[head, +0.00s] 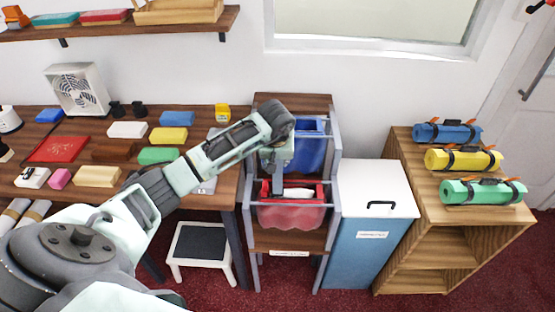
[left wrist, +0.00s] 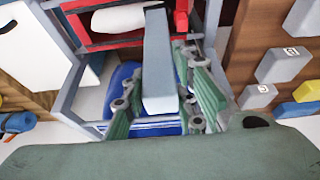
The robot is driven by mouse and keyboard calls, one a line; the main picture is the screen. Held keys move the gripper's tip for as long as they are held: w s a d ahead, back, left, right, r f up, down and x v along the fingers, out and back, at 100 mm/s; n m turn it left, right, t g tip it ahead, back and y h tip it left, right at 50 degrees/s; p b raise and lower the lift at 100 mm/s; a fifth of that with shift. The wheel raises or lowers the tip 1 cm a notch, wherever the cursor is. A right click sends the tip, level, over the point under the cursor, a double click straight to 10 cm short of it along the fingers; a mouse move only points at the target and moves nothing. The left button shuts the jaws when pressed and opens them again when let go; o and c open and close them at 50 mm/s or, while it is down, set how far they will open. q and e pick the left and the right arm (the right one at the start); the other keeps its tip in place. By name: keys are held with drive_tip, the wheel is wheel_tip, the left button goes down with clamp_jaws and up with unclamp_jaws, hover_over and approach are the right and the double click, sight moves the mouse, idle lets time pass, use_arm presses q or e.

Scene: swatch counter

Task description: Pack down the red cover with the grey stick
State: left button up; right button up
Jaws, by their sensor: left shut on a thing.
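My left gripper (head: 279,165) points down over the rack, above the gap between the blue and red holders. It is shut on the grey stick (left wrist: 158,60), a long grey bar that stands out between the green-grey fingers in the left wrist view. The red cover (head: 290,216) appears to be the red, sagging piece in the front of the rack. A white roll (head: 297,194) lies in its top. In the left wrist view, its red edge (left wrist: 78,5) and the white roll (left wrist: 125,18) lie beyond the stick. I cannot tell whether the stick touches the red piece. My right gripper is not in view.
The blue holder (head: 310,152) hangs behind the red one in the grey rack frame (head: 335,200). A white-topped blue bin (head: 375,190) stands close on the right. A table with coloured blocks (head: 127,129) is on the left. A stool (head: 200,250) stands below.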

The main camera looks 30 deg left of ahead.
sight(277, 172)
use_arm(q)
drive_tip(key=shift+f+b, duration=2.25)
drive_tip(key=shift+f, duration=0.6)
drive_tip(key=shift+r, duration=0.1)
drive_tip(key=shift+r+p, duration=1.6)
drive_tip(key=shift+r, duration=0.8)
drive_tip(key=shift+r+p, duration=1.85)
drive_tip(key=shift+r, duration=1.35)
